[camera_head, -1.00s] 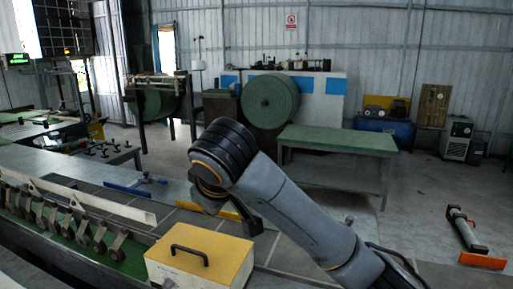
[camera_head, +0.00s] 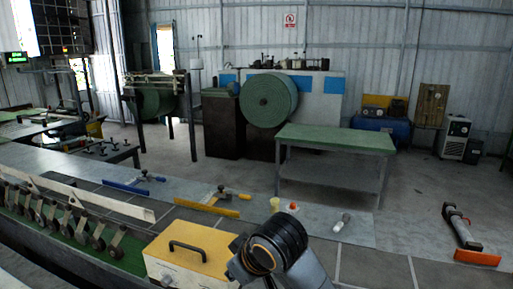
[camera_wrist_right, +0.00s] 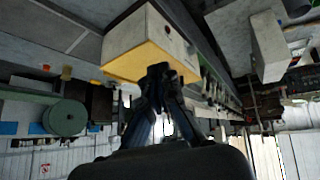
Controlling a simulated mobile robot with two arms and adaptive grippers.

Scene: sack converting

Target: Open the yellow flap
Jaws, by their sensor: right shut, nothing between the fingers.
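The yellow flap (camera_head: 200,246) is the top of a pale box at the front, with a black handle (camera_head: 188,250) on it. It lies flat and looks closed. The box and the yellow flap (camera_wrist_right: 135,64) also show upside down in the right wrist view. My right gripper (camera_wrist_right: 158,72) is shut and empty, its fingertips close to the box's edge; I cannot tell if they touch. In the head view my right wrist is just right of the box and hides most of the gripper. My left gripper is not in view.
A row of metal levers (camera_head: 60,222) stands left of the box. Behind it on the bench lie a yellow-bladed tool (camera_head: 205,207) and a blue-bladed tool (camera_head: 126,188). A green-topped table (camera_head: 335,138) is beyond.

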